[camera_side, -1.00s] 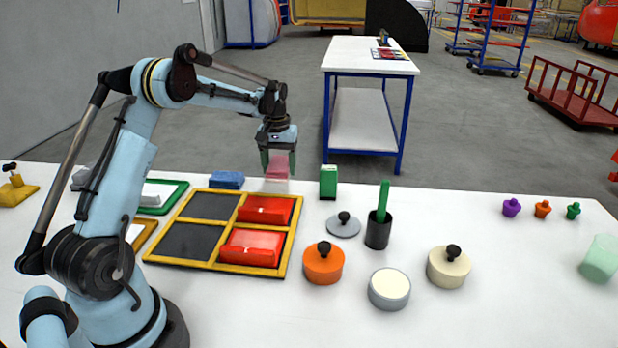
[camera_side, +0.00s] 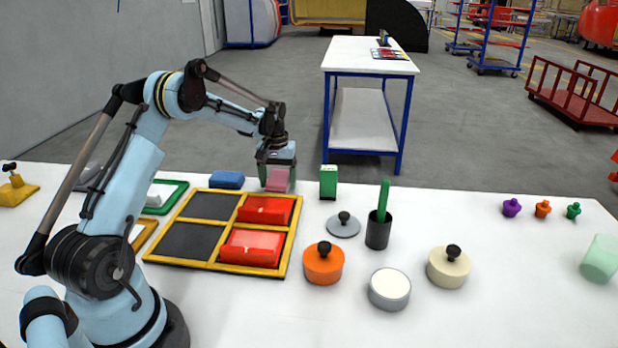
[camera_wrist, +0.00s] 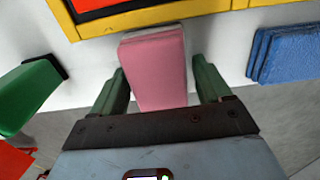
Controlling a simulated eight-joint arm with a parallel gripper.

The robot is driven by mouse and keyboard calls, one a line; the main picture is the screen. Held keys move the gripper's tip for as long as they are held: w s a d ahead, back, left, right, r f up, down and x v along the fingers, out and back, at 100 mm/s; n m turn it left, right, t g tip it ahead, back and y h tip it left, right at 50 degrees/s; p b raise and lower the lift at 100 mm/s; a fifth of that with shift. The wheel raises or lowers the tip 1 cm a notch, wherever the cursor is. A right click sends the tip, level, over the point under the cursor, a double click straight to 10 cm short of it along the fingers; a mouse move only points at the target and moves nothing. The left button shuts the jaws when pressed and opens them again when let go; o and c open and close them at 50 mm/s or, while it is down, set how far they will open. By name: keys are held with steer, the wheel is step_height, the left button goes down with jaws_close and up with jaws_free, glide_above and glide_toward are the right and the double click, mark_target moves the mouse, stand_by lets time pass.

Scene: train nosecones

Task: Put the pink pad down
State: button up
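The pink pad (camera_side: 277,180) stands on the white table just behind the yellow-framed tray, between the two green fingers of my gripper (camera_side: 277,176). In the wrist view the pink pad (camera_wrist: 156,65) shows between the fingertips of my gripper (camera_wrist: 158,80). A narrow gap shows between the pad and the right finger; the left finger is very close to the pad's edge, and I cannot tell if it touches. The gripper looks slightly open around the pad.
A blue pad (camera_side: 227,180) lies left of the gripper and a green box (camera_side: 328,182) stands to its right. The yellow-framed tray (camera_side: 289,252) with red pieces is in front. Lidded pots and a dark cup (camera_side: 378,234) stand further right.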

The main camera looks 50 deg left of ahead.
mark_target(278, 177)
steer(key=shift+o, duration=1)
step_height(278, 177, up, 12)
steer(key=s+d+r+m+t, duration=0.1)
steer(key=d+r+m, duration=0.1)
steer(key=d+r, duration=0.4)
steer(key=s+d+f+m+t, duration=0.2)
steer(key=s+d+m+t, duration=0.1)
steer(key=s+d, duration=0.4)
steer(key=s+d+f+m+t, duration=0.2)
steer(key=s+d, duration=0.5)
steer(key=d, duration=0.6)
steer(key=shift+s+d+m+t, duration=0.25)
steer(key=shift+m+t, duration=0.35)
steer(key=shift+m, duration=0.4)
